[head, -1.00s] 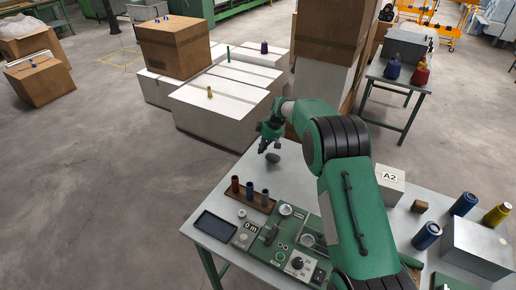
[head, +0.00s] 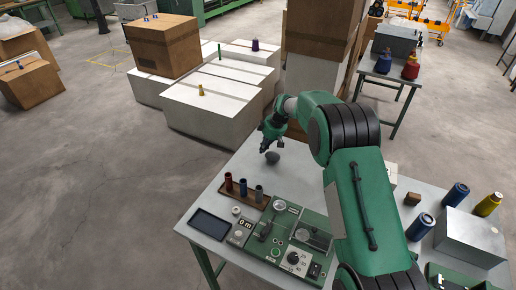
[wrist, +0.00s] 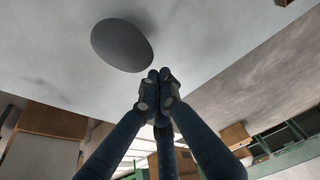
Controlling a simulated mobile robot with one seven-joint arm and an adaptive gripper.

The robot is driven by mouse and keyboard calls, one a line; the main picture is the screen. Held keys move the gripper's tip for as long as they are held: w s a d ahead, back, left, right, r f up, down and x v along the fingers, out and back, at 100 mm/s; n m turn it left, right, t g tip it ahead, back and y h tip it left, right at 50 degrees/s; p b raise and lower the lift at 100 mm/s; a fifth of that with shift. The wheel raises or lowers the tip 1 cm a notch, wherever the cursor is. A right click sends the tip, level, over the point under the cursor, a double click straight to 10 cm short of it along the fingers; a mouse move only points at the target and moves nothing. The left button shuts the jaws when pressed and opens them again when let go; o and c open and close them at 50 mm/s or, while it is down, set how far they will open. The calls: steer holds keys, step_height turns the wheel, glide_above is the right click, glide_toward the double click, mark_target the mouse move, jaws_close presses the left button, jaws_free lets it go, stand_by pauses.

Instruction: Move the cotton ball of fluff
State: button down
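A smooth dark grey egg-shaped ball (head: 272,157), the only thing here like a ball of fluff, is near the back left end of the grey table (head: 310,178). It is large in the upper left of the wrist view (wrist: 122,45). My gripper (head: 264,150) is low over the table, just beside the ball. In the wrist view its blue fingers come together at the tips (wrist: 160,80), with nothing seen between them. The ball lies outside the fingers, with a small gap in that view. Whether it rests fully on the table is hard to tell.
A rack of spools (head: 243,190), a dark tray (head: 210,224) and a green control panel (head: 290,245) occupy the front left of the table. Blue spools (head: 420,227) and a grey metal box (head: 470,238) stand at right. White boxes (head: 211,105) stand behind the table.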

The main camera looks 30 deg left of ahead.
steer(key=d+b, duration=0.3)
steer(key=d, duration=1.3)
steer(key=shift+d, duration=0.35)
steer(key=shift+a, duration=0.15)
steer(key=shift+a, duration=0.5)
steer(key=a, duration=0.2)
steer(key=shift+a+r, duration=0.25)
steer(key=shift+a, duration=0.15)
steer(key=p+v, duration=0.1)
steer(key=v, duration=0.8)
steer(key=shift+d+r+p, duration=0.2)
steer(key=shift+d+p, duration=0.05)
steer(key=shift+p, duration=0.1)
